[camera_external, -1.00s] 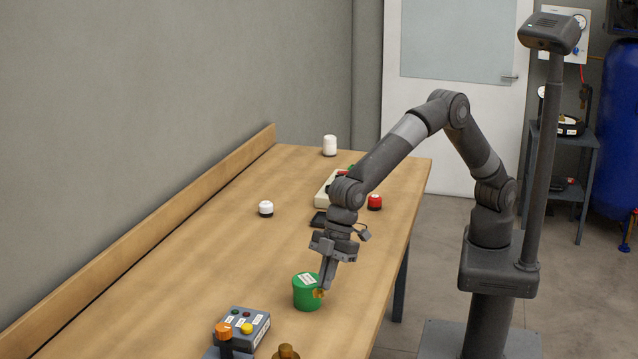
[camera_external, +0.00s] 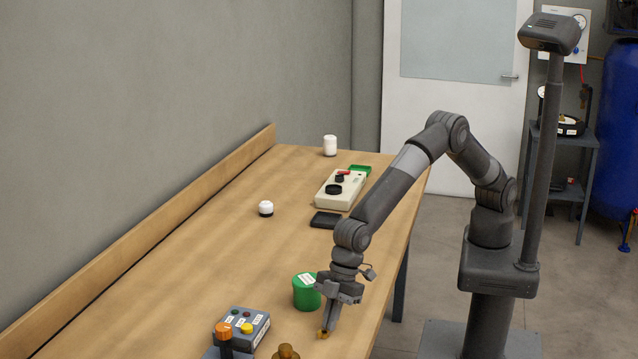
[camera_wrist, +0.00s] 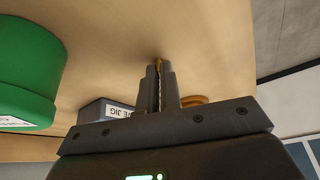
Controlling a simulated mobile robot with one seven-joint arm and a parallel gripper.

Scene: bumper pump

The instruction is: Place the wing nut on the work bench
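The wing nut (camera_external: 322,334) is a small brass-coloured piece at the tips of my gripper (camera_external: 328,325). My gripper points down and is shut on it. In the wrist view the two fingers (camera_wrist: 160,82) lie close together, with a little of the wing nut (camera_wrist: 158,62) showing at their tips. The wooden work bench (camera_external: 180,290) is right below. I cannot tell whether the wing nut touches the bench top. The gripper is near the bench's right edge, just in front of the green tub.
The green tub (camera_external: 306,293) stands close behind left of my gripper. A grey button box (camera_external: 247,325) and a brown knobbed piece (camera_external: 286,352) are at the near end. A black tray (camera_external: 326,220), beige case (camera_external: 340,190) and white-capped piece (camera_external: 266,208) are farther back. The bench's left middle is clear.

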